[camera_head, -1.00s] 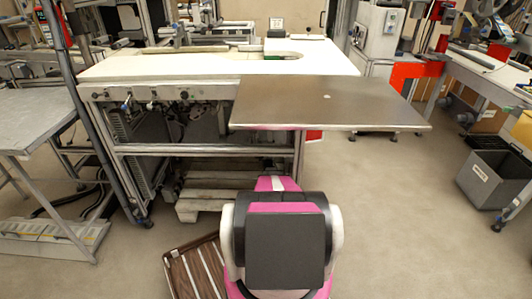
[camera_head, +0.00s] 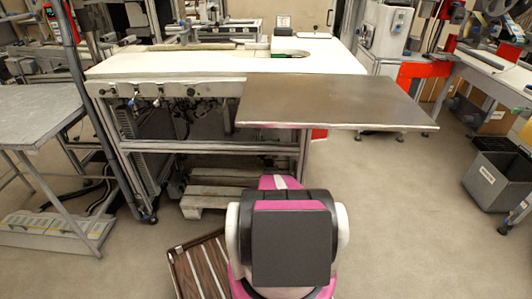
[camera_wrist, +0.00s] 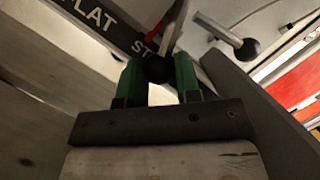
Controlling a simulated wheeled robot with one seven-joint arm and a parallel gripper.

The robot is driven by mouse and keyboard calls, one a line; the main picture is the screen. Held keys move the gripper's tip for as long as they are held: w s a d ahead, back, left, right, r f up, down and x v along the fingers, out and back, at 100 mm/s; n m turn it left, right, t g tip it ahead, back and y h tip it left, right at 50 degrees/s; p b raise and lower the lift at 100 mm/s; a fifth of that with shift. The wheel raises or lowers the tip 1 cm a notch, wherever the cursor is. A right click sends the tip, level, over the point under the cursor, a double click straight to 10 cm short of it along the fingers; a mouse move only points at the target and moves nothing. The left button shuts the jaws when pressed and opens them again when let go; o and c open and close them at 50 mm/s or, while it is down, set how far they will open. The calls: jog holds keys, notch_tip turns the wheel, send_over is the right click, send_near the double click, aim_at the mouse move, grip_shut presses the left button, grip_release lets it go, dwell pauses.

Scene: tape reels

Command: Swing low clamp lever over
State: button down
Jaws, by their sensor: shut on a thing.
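In the wrist view my gripper (camera_wrist: 159,80) has two green fingers, one on each side of a black ball knob (camera_wrist: 158,68), and is shut on it. A short metal rod runs up from this knob. Beside it, a second lever with a black ball end (camera_wrist: 247,50) sticks out to the right, apart from the fingers. A dark label strip (camera_wrist: 98,20) reads "FLAT" and "ST", the rest hidden. In the head view several small levers and knobs (camera_head: 157,101) show along the bench's front panel. My gripper is hidden there, and I cannot tell which lever is held.
A white-topped bench (camera_head: 200,65) stands ahead, with a bare steel plate (camera_head: 330,102) jutting out at its right. A grey table (camera_head: 40,115) stands left and a grey bin (camera_head: 490,180) right.

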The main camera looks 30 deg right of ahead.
jog(key=shift+f, duration=0.35)
dwell(0.4)
jog(key=c, duration=1.1)
grip_release()
jog(key=o, duration=0.3)
jog(key=shift+r, duration=0.1)
